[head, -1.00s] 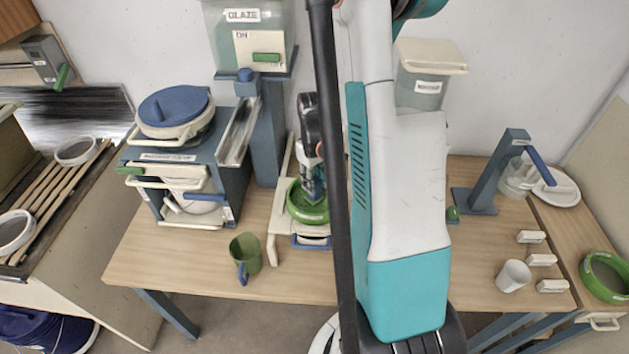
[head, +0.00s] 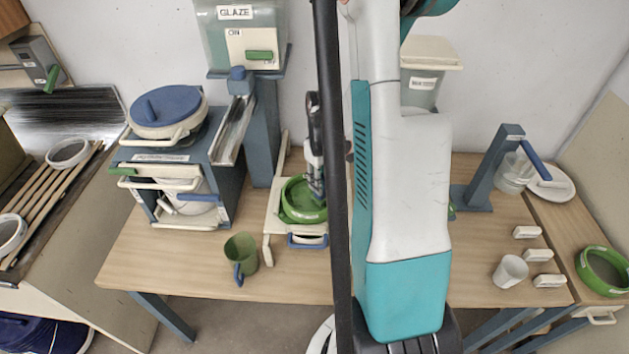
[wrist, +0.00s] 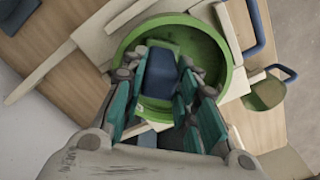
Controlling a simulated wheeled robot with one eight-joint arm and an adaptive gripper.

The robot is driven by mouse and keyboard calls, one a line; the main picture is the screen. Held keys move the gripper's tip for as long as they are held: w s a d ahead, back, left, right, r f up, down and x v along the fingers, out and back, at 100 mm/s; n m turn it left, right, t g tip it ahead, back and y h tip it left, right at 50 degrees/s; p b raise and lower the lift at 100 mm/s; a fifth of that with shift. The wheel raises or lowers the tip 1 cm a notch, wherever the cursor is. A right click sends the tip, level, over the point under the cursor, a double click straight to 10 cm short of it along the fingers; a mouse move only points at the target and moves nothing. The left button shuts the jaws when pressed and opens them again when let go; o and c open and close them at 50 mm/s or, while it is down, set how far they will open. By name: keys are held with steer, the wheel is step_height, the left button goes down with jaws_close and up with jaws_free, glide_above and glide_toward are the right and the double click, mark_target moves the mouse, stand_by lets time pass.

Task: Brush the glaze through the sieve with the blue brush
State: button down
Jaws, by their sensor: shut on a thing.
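The sieve (head: 288,212) is a round green-rimmed bowl on a cream stand at the middle of the table. In the wrist view its green rim (wrist: 235,82) rings the fingertips. My gripper (head: 316,184) points down over the sieve's right part in the head view. It is shut on the blue brush, whose blue block (wrist: 160,70) shows between the fingers (wrist: 162,92) in the wrist view. The brush's lower end is hidden, so I cannot tell whether it touches the mesh. A thin greenish layer shows inside the sieve.
A green mug (head: 241,252) with a blue handle stands left of the stand. A glaze dispenser (head: 240,35) and a blue-grey rack (head: 170,172) are behind left. A white cup (head: 510,271), small labelled blocks (head: 538,255) and another green-rimmed sieve (head: 583,275) are at right.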

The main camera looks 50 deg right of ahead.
steer(key=shift+f, duration=0.1)
steer(key=shift+w+a+b, duration=0.2)
steer(key=shift+w+a, duration=0.45)
steer(key=shift+w, duration=0.3)
steer(key=shift+w+a+b, duration=0.15)
steer(key=shift+w+a, duration=0.45)
steer(key=shift+w, duration=0.4)
steer(key=shift+w+a+b, duration=0.2)
steer(key=shift+w+a, duration=0.45)
steer(key=shift+w, duration=0.3)
steer(key=shift+s+d+b, duration=0.3)
steer(key=shift+s+d, duration=0.85)
steer(key=shift+s, duration=0.2)
steer(key=shift+s+d+b, duration=0.25)
steer(key=shift+s+d, duration=0.9)
steer(key=shift+s, duration=0.2)
steer(key=shift+w+a, duration=0.1)
steer(key=shift+w+a+b, duration=0.15)
steer(key=shift+w+a, duration=0.55)
steer(key=shift+a, duration=0.25)
steer(key=shift+w+a+b, duration=0.15)
steer(key=shift+w+a, duration=0.55)
steer(key=shift+a, duration=0.2)
steer(key=shift+w+a+b, duration=0.15)
steer(key=shift+w+a, duration=0.55)
steer(key=shift+a, duration=0.25)
